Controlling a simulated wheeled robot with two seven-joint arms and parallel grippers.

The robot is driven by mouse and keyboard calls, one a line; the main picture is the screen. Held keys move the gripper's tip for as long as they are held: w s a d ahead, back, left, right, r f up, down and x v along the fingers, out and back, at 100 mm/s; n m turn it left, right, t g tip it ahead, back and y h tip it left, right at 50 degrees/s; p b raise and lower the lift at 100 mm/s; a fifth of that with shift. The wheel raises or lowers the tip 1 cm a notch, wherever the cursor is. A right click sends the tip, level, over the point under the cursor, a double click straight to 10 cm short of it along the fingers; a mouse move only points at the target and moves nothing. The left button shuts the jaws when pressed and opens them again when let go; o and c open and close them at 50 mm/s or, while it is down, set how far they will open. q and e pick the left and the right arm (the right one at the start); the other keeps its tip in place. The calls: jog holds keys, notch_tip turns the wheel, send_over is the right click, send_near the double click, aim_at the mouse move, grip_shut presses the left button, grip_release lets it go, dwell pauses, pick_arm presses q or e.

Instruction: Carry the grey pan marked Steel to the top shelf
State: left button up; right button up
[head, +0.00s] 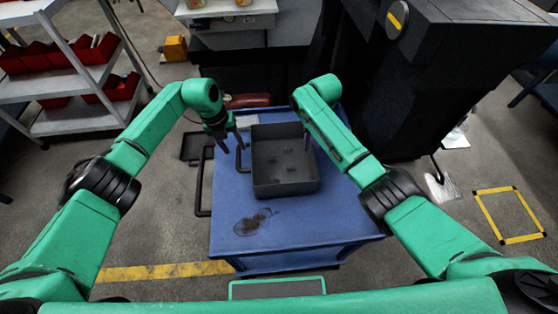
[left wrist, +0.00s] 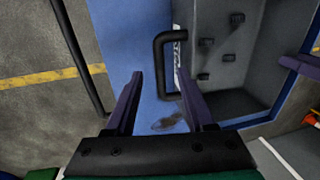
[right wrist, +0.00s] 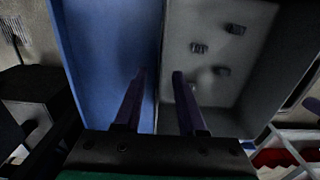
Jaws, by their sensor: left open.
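The grey pan (head: 298,188) stands on the blue cart (head: 225,225) with several small dark pieces inside. A white label, its wording unreadable, shows on its side behind the handle in the left wrist view. My left gripper (head: 233,143) is open and empty by the pan's left side. The pan's dark left handle (left wrist: 163,62) shows beyond and between its fingertips, not gripped. My right gripper (right wrist: 158,75) is open, its fingers on either side of the line of the pan's right wall; contact cannot be told. In the head view my right forearm mostly hides it.
A grey shelf rack (head: 75,122) with red bins stands at upper left, its top shelf (head: 28,12) cut by the picture edge. A dark machine (head: 450,70) stands at upper right. A dark stain (head: 250,222) marks the cart's near top.

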aim_at(238, 153)
pick_arm(q)
jog(key=f, duration=0.3)
jog(key=d+f, duration=0.1)
jog(key=f, duration=0.1)
jog(key=shift+w+f, duration=0.1)
jog(key=shift+f, duration=0.2)
pick_arm(e)
notch_tip(238, 153, down, 6)
jog(key=shift+r, duration=0.1)
pick_arm(q)
jog(key=c, duration=0.7)
pick_arm(e)
jog(key=shift+w, duration=0.1)
grip_shut()
pick_arm(q)
grip_shut()
